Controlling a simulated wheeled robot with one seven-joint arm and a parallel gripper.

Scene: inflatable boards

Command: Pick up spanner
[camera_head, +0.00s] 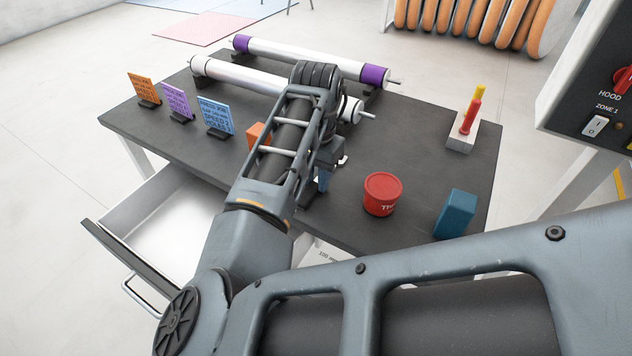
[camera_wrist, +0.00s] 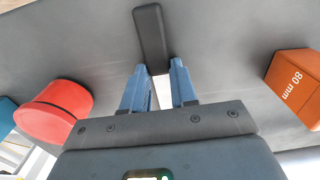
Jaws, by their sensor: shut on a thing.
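My gripper (camera_wrist: 158,76) shows in the wrist view with its two blue fingers on either side of the near end of a dark grey bar (camera_wrist: 150,34). The bar is long, flat and round-cornered, and is held between the fingertips.
An orange block (camera_wrist: 294,82) is near my gripper. Rollers (camera_head: 300,60) lie at the back, cards (camera_head: 177,102) at left. A drawer (camera_head: 160,225) stands open.

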